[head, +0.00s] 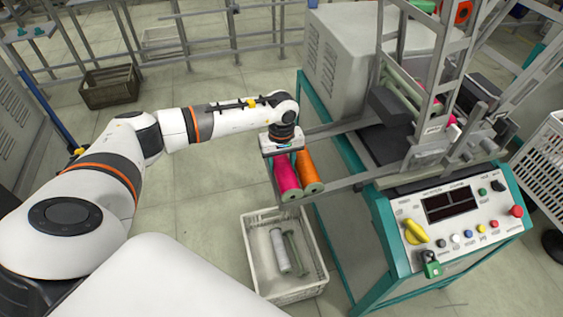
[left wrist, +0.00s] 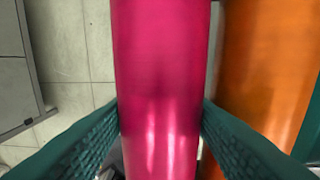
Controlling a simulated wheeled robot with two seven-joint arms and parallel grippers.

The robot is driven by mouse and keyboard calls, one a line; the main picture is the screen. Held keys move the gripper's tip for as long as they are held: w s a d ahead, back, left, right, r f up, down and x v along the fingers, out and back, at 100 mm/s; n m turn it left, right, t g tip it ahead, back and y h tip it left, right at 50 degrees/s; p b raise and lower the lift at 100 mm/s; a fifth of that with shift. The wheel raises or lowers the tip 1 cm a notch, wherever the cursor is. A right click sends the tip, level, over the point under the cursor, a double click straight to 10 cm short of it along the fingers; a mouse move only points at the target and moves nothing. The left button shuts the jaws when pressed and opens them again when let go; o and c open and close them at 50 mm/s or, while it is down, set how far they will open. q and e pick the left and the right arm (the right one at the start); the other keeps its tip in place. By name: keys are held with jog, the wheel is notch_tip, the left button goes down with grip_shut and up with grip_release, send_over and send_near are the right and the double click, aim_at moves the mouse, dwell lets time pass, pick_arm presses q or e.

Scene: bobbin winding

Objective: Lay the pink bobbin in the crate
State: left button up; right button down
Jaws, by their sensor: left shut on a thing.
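The pink bobbin (head: 287,178) is between the fingers of my left gripper (head: 285,157), above the back edge of the crate. It also fills the middle of the left wrist view (left wrist: 157,70), with the green fingers (left wrist: 160,125) closed on both its sides. An orange bobbin (head: 309,172) lies right beside it, to its right, along the machine's rail. The white crate (head: 256,278) stands on the floor below and holds a white bobbin (head: 279,250) and a thin green-grey one (head: 295,252). My right gripper is not in view.
The winding machine stands to the right, with grey rails (head: 345,186), a teal frame (head: 335,235) and a control panel (head: 465,215) with buttons. A brown crate (head: 109,87) sits on the floor at the back left. The left part of the white crate's floor looks clear.

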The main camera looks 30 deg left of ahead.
aim_at(281, 159)
pick_arm(q)
jog(key=shift+r+p, duration=2.9)
jog(key=shift+r, duration=2.25)
